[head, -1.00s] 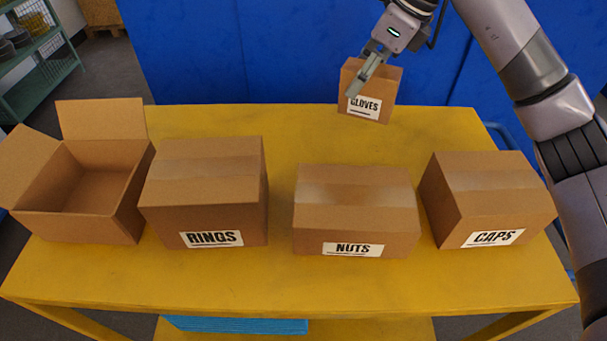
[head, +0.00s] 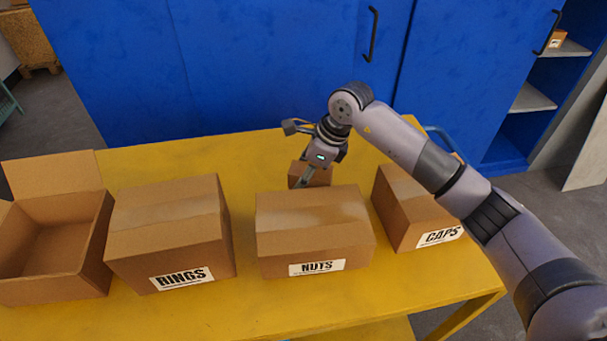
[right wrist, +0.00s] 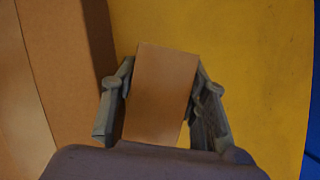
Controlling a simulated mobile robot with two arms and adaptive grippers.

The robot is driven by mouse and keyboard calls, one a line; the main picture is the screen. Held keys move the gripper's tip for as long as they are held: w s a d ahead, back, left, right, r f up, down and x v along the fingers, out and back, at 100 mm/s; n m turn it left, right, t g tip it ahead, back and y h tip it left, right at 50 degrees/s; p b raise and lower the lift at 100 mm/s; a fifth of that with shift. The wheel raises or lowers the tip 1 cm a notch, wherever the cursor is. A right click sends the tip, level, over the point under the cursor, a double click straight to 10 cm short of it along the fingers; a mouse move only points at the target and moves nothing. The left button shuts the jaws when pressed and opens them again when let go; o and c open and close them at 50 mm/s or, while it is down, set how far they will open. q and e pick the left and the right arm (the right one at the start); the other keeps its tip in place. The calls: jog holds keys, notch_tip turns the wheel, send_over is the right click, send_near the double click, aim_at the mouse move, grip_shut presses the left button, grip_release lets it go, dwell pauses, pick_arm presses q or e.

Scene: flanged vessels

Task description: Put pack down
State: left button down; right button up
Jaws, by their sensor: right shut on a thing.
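The pack is a small brown carton (head: 318,175) behind the NUTS box in the head view; its lower part is hidden by that box. My right gripper (head: 307,172) is shut on it. In the right wrist view the pack (right wrist: 160,95) sits between the two fingers of the gripper (right wrist: 163,95), over or on the yellow table (right wrist: 245,60). I cannot tell whether its bottom touches the table. My left gripper is not in view.
On the yellow table (head: 245,150) stand the closed RINGS box (head: 170,235), NUTS box (head: 313,230) and CAPS box (head: 405,205), and an open empty box (head: 55,235) at left. Blue cabinets (head: 230,70) stand behind. The table's back strip left of the pack is clear.

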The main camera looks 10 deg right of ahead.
jog(key=shift+f, duration=0.6)
jog(key=shift+f, duration=0.15)
jog(key=o, duration=1.1)
